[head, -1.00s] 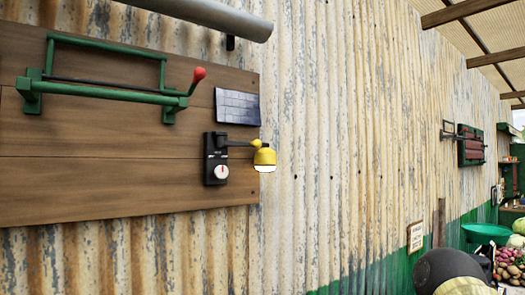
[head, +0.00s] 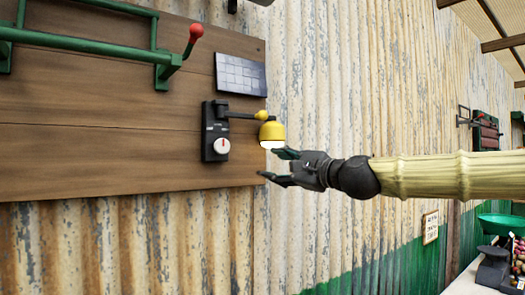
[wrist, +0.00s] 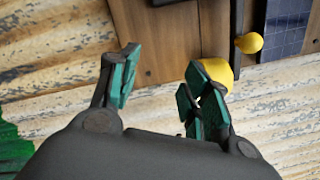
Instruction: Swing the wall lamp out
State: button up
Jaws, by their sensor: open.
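The wall lamp has a yellow shade (head: 272,133) with a white underside, on a thin dark arm (head: 240,115) with a yellow knob, fixed to a black wall plate with a white dial (head: 222,146). My gripper (head: 275,166) is open and empty, just below and right of the shade, fingers pointing left. In the wrist view my gripper (wrist: 165,90) shows its green-padded fingers apart. The yellow shade (wrist: 214,73) is behind the right finger there, partly hidden by it. I cannot tell whether they touch.
A wooden board (head: 100,140) backs the lamp on a corrugated wall (head: 330,100). A small solar panel (head: 241,74) is above the lamp. A green frame with a red-knobbed handle (head: 196,31) is upper left. A green bowl (head: 500,224) stands lower right.

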jog(key=y, duration=0.2)
send_near(266, 116)
jog(key=shift+m+t, duration=0.3)
jog(key=p+x, duration=0.3)
jog(key=x, duration=0.8)
jog(key=shift+w+a+f+p, duration=0.1)
jog(key=shift+w+a+p, duration=0.1)
jog(key=shift+p, duration=0.2)
jog(key=shift+a, duration=0.1)
grip_shut()
